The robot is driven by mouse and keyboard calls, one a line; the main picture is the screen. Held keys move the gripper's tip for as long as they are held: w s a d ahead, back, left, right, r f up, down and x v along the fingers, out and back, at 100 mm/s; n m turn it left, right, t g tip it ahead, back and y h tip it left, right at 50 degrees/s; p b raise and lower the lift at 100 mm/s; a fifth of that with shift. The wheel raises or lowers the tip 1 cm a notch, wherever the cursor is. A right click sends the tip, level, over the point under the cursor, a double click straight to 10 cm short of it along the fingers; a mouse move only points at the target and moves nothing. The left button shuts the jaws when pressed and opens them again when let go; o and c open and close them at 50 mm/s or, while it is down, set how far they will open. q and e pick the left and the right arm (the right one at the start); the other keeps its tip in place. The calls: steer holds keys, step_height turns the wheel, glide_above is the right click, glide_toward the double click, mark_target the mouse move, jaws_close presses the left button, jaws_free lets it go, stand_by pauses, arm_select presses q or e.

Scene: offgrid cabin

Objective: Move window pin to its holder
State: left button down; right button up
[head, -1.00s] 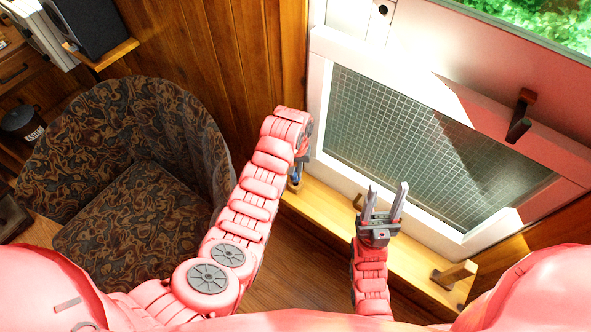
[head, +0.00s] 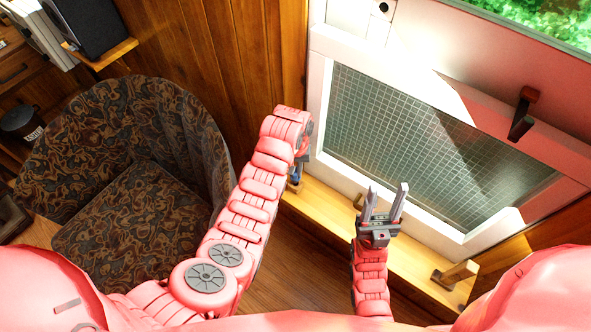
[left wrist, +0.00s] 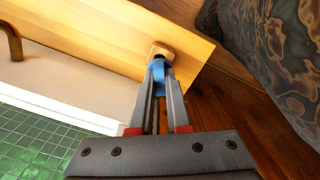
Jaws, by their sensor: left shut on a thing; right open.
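My left gripper (left wrist: 161,88) is shut on a blue piece (left wrist: 159,70), which looks like the window pin. A rounded wooden piece (left wrist: 161,50) is right at the blue piece, by the end of the wooden sill. I cannot tell whether it is the pin's own end or a holder. In the head view my left gripper (head: 298,168) is at the left end of the sill, its fingers mostly hidden by my arm. My right gripper (head: 384,202) is open and empty in front of the sill. A wooden peg on a block (head: 455,273) stands at the sill's right end.
The white-framed window (head: 430,150) with a mesh pane rises behind the sill (head: 400,262). A brass fitting (left wrist: 11,42) is on its lower frame and a dark handle (head: 522,114) at its upper right. A patterned armchair (head: 120,160) stands at the left.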

mark_target(296, 175)
arm_select(q)
steer(key=shift+f+b, duration=1.35)
steer(key=shift+f, duration=0.7)
steer(key=c, duration=0.8)
jaws_free()
steer(key=shift+r, duration=0.2)
steer(key=shift+w+r, duration=0.1)
steer(key=shift+r, duration=0.25)
step_height(296, 175, up, 6)
steer(key=shift+f, duration=0.15)
step_height(296, 175, up, 11)
steer(key=p, duration=0.8)
steer(key=shift+f+p, duration=0.15)
steer(key=shift+p, duration=0.2)
